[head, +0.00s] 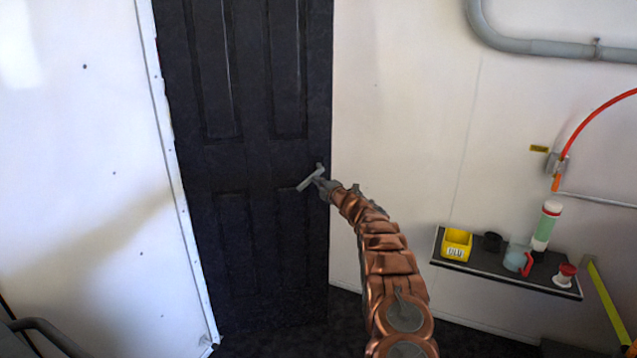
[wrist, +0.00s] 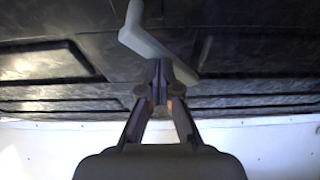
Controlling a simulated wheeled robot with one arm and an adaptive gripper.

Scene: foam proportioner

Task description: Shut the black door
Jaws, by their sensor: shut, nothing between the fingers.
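The black panelled door (head: 245,165) stands upright in the head view, between a white wall at left and another white wall at right. I cannot tell how far its edge stands from its frame. Its grey lever handle (head: 309,178) is near the door's right edge. My gripper (head: 323,186) is at the handle, its fingers shut with nothing held between them. In the wrist view, the fingertips (wrist: 158,68) point at the door and overlap the handle (wrist: 152,42). They look close to it or touching; the exact contact is unclear.
A dark wall shelf (head: 490,267) at right holds a yellow box (head: 457,243), a dark cup, a jug with a red handle, a bottle and a small red-topped item. A grey pipe (head: 545,47) runs along the upper right wall. A grey rail (head: 45,335) is at lower left.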

